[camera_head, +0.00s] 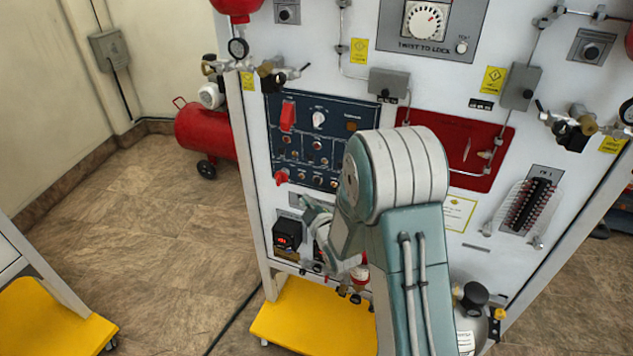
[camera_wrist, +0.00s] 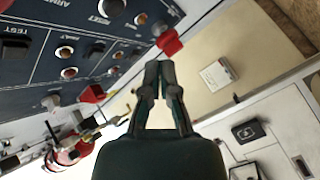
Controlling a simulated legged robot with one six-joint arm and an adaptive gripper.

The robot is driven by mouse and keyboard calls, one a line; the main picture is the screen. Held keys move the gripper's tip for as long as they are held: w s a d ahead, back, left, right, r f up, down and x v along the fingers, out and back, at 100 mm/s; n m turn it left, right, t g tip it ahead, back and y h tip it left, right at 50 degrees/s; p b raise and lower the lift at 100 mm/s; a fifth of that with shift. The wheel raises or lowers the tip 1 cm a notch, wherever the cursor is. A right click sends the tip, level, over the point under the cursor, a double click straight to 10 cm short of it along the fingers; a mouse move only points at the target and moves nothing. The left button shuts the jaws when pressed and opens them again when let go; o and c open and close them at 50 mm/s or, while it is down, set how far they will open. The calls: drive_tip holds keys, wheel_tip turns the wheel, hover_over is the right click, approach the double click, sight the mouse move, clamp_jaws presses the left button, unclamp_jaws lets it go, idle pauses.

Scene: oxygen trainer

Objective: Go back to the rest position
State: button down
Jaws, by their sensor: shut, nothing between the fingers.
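My gripper (camera_wrist: 159,72) shows in the middle of the wrist view, its fingers together and empty. In the head view my arm reaches up and bends over in front of the white trainer panel (camera_head: 455,90). My arm's end sits low at the panel's left side, partly hidden behind my own links, so its distance from the panel is hard to judge. In the wrist view a red switch (camera_wrist: 169,42) lies just beyond the fingertips, with no clear contact.
The dark blue control panel (camera_head: 345,115) with red switches and knobs is close to my arm. The trainer has a yellow base (camera_head: 310,320). A red compressor (camera_head: 205,130) stands behind left.

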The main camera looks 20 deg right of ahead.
drive_tip(key=s+d+r+m+g+h, duration=0.25)
drive_tip(key=s+r+m+g, duration=0.3)
drive_tip(key=s+r, duration=0.6)
drive_tip(key=s+a+r+m+g, duration=0.1)
drive_tip(key=s+r+m+g, duration=0.1)
drive_tip(key=s, duration=0.9)
drive_tip(key=s+r+m+g, duration=0.2)
drive_tip(key=s+m+g, duration=0.2)
drive_tip(key=s, duration=0.8)
drive_tip(key=shift+a+r, duration=0.4)
